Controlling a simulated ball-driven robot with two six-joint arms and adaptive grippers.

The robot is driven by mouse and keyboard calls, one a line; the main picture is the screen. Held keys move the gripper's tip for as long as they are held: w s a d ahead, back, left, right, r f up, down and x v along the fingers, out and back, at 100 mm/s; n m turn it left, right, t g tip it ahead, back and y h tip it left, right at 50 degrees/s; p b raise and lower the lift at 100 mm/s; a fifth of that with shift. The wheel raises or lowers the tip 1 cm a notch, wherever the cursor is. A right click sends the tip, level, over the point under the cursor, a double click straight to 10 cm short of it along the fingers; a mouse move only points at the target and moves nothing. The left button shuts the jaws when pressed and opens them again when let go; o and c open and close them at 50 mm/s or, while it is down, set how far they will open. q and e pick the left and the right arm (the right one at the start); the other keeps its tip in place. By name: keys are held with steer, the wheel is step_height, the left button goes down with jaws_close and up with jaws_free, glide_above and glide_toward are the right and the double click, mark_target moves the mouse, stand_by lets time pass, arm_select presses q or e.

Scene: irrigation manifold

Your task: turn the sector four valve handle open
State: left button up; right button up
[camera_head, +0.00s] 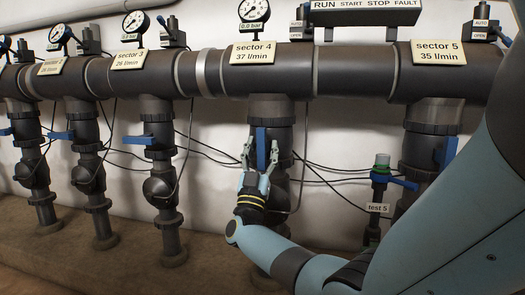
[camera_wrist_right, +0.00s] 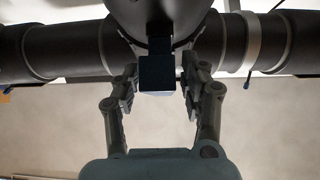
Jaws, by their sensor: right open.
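The sector four valve handle (camera_head: 261,149) is a blue lever pointing straight down along its dark vertical pipe, below the sector 4 sign (camera_head: 253,52). My right gripper (camera_head: 261,150) reaches up to it from below, with one finger on each side of the handle and the jaws apart. In the right wrist view the handle (camera_wrist_right: 157,73) shows as a dark blue block between the two open fingers (camera_wrist_right: 157,88). My left gripper is not in view.
A large horizontal manifold pipe (camera_head: 345,84) runs across above. Neighbouring sectors on the left have blue handles (camera_head: 137,140) turned sideways. A test 5 tap (camera_head: 381,177) stands to the right, close to my right arm. Thin black cables hang along the wall behind.

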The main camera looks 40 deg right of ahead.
steer(key=v, duration=1.2)
